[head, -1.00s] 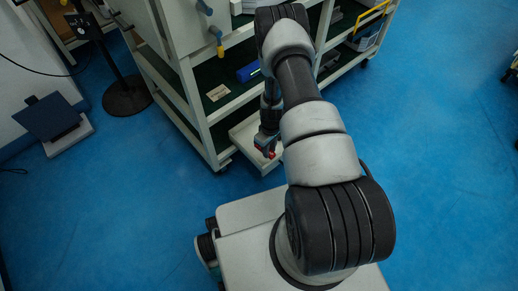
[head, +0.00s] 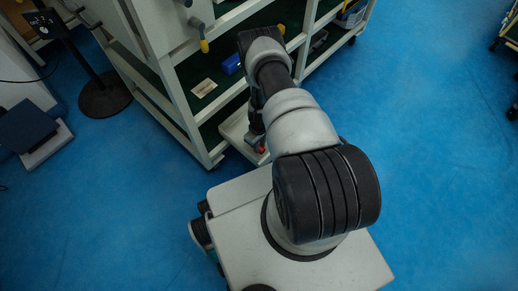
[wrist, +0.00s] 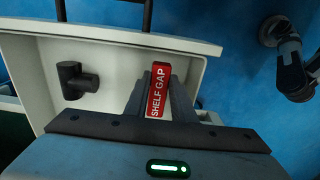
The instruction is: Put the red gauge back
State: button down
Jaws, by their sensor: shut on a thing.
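My gripper (wrist: 160,72) is shut on the red gauge (wrist: 158,92), a narrow red block with white "SHELF GAP" lettering. It holds the gauge over the open white drawer (wrist: 32,72), inside the rim as seen from the wrist. I cannot tell whether the gauge touches the drawer floor. In the head view my gripper (head: 257,142) is low at the pulled-out drawer (head: 231,127), with a bit of red showing at its tip. My arm hides part of the drawer there.
A dark T-shaped piece (wrist: 76,81) is in the drawer, left of the gauge. The white rack (head: 185,100) has green shelves with a blue box (head: 231,64) and a tan card (head: 204,88). A black stand base (head: 104,95) is left. Blue floor is clear at right.

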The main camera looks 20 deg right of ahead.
jog(key=shift+f+b, duration=0.35)
jog(key=shift+f, duration=1.05)
jog(key=shift+f, duration=0.15)
jog(key=c, duration=1.5)
grip_release()
notch_tip(320, 180, up, 12)
jog(key=p, duration=0.4)
